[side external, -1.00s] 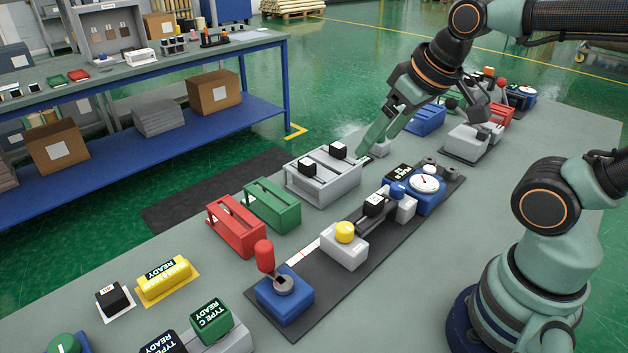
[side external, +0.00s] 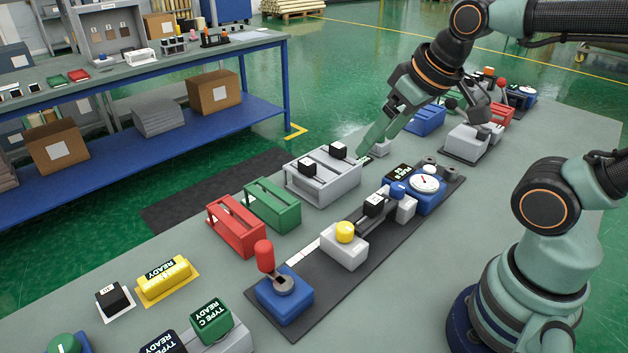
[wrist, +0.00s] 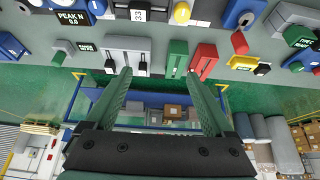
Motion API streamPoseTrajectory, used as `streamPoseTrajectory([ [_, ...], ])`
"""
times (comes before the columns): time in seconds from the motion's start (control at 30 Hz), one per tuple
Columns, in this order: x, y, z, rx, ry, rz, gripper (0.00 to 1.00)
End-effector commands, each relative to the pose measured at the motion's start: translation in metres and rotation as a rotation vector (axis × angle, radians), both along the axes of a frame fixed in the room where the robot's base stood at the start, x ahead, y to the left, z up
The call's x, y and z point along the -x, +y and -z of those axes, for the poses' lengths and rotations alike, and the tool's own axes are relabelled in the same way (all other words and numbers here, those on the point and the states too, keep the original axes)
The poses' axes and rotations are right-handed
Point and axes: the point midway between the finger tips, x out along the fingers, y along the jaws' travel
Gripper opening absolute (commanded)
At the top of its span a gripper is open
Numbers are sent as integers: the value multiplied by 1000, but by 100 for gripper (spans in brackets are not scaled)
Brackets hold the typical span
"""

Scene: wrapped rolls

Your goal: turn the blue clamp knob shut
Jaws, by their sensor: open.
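The blue clamp knob (side external: 397,188) sits on a light grey block (side external: 405,208) on the dark strip, between a black-topped block (side external: 374,205) and the blue gauge unit (side external: 428,200). It also shows at the top edge of the wrist view (wrist: 97,7). My gripper (side external: 368,148) is beyond the strip in the side view, near the grey two-slot holder, apart from the knob. In the wrist view my gripper (wrist: 160,78) has its two green fingers spread wide with nothing between them.
The dark strip (side external: 310,300) also carries a yellow-knobbed block (side external: 345,240) and a blue base with a red-handled lever (side external: 284,293). Grey (side external: 322,178), green (side external: 272,207) and red (side external: 236,225) holders stand alongside.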

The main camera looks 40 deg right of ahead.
Motion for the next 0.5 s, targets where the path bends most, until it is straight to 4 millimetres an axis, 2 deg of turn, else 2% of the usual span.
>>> streamPoseTrajectory([
  [0.13,-2,-5,1,27,18,-36,74],
  [0.23,-6,-15,3,87,62,-126,74],
  [0.5,-22,-63,20,272,247,-562,74],
])
